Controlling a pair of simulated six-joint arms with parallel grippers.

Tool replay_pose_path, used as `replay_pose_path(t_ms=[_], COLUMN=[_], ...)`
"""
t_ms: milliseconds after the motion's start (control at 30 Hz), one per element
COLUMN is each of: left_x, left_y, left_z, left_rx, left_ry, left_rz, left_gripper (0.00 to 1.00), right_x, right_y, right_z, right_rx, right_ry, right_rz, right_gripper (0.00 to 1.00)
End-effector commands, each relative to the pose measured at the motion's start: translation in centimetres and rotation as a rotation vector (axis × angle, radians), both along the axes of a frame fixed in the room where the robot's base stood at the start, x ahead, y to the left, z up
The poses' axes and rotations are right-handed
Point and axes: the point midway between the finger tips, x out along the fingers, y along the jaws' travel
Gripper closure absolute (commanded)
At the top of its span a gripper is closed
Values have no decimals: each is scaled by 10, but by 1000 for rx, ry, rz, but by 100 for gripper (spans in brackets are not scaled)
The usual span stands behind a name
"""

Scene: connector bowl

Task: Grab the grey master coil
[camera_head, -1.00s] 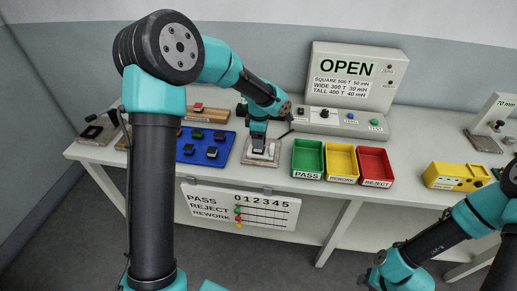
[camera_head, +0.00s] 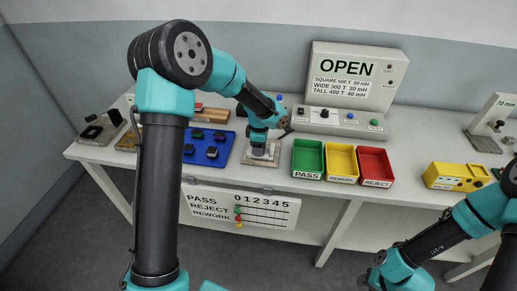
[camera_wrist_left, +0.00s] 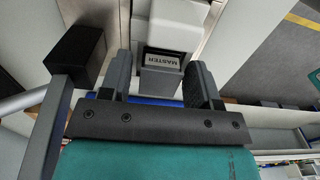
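The grey master coil (camera_wrist_left: 160,72) carries a label reading MASTER in the left wrist view. It sits against a white block-like part. My left gripper (camera_wrist_left: 163,85) has one finger on each side of it, and a gap shows on at least the left side, so the fingers look open. In the head view my left gripper (camera_head: 258,149) points down over the light fixture plate (camera_head: 259,162); the coil is hard to make out there. My right gripper (camera_head: 371,280) is low at the lower right, away from the table, and its fingers are unclear.
A blue tray (camera_head: 222,161) with several dark parts lies left of the fixture. Green PASS (camera_head: 308,175), yellow REWORK (camera_head: 342,178) and red REJECT (camera_head: 376,181) bins stand to its right. The OPEN tester (camera_head: 350,80) stands behind. A black block (camera_wrist_left: 75,55) is near the left finger.

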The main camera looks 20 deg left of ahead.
Motion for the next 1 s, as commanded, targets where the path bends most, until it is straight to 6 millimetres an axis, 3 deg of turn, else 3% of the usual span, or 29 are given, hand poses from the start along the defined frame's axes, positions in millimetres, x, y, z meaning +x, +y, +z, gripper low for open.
replay_pose_path(t_ms=[433, 767, 1000], left_x=[0, 0, 0], left_y=[0, 0, 0], left_z=[0, 3, 22], left_rx=[0, 0, 0], left_ry=[0, -1, -3], left_rz=[0, 0, -1], left_gripper=[86, 86, 86], right_x=[0, 0, 0], right_y=[0, 0, 0], right_z=[0, 0, 0], right_rx=[0, 0, 0], right_ry=[0, 0, 0], right_rz=[0, 0, 0], right_gripper=[57, 57, 57])
